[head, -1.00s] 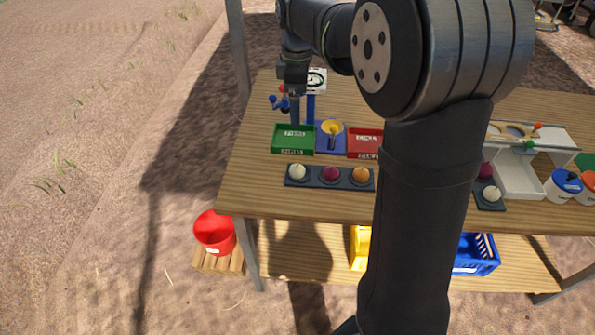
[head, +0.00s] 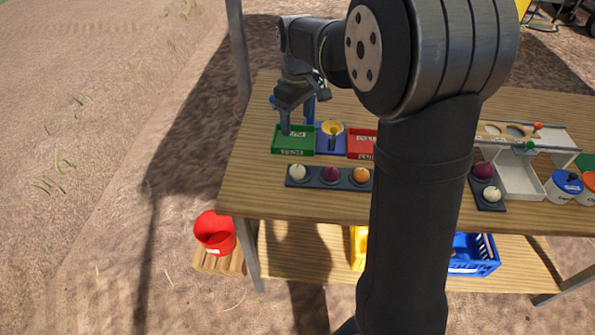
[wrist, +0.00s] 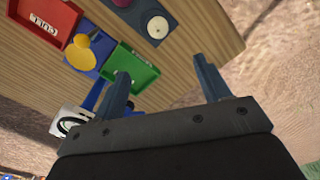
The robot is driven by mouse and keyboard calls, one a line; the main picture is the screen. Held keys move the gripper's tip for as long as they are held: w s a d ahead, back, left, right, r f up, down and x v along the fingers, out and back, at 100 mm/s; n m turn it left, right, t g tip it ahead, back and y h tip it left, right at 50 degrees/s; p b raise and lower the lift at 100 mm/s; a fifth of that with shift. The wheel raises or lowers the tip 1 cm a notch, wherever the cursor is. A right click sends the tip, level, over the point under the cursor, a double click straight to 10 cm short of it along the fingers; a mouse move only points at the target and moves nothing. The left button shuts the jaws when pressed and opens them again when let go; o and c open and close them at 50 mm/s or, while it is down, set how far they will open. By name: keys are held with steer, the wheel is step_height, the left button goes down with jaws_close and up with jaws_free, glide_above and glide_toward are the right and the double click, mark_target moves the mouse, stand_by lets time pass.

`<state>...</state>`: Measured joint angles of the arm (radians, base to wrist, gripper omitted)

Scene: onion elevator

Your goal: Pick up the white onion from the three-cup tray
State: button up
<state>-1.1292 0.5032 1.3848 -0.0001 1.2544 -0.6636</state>
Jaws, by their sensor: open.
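The dark three-cup tray (head: 313,181) lies near the table's front edge in the head view. The white onion (head: 297,172) sits in its left cup, a purple onion (head: 331,174) in the middle and an orange onion (head: 362,175) on the right. My gripper (head: 286,130) is above the green tray, behind the white onion and apart from it. In the wrist view, my gripper (wrist: 165,85) has its two fingers wide apart with nothing between them. The white onion (wrist: 157,27) shows at the top there, beyond the fingertips, on the three-cup tray (wrist: 135,10).
A green tray (head: 278,152), a blue stand with a yellow cup (head: 333,128) and a red tray (head: 360,155) stand behind the three-cup tray. A second dark tray (head: 473,184) with onions lies to the right. Bare wood is left of the three-cup tray.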

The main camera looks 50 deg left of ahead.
steer(key=f+m, duration=0.2)
glide_toward(297, 166)
steer(key=f, duration=0.5)
steer(key=shift+s+d, duration=0.2)
steer(key=shift+d, duration=0.05)
steer(key=shift+w+a+f, duration=0.15)
steer(key=shift+f, duration=1.2)
steer(key=shift+w+a+f, duration=0.1)
steer(key=shift+w+f, duration=0.05)
steer(key=shift+f, duration=1.15)
steer(key=c, duration=1)
